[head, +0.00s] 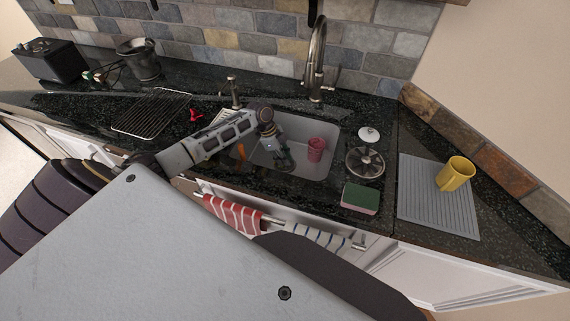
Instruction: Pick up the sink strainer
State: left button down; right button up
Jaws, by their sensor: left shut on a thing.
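My left gripper (284,160) reaches down into the grey sink (318,126), left of a pink cup. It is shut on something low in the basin. The held piece is small and mostly hidden by the fingers, and I cannot make out its shape; it is in the place of the sink strainer. My right gripper is not in view.
The pink cup (316,149) stands in the sink. The faucet (317,60) rises behind it. A round metal piece (365,163) and a green sponge (360,198) are to the right. A yellow mug (455,174) stands on a grey mat (421,207). A wire rack (152,113) lies left.

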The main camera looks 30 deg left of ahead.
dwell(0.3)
pick_arm(q)
notch_tip(320, 180, up, 10)
dwell(0.7)
dwell(0.6)
jog(key=shift+r, duration=0.1)
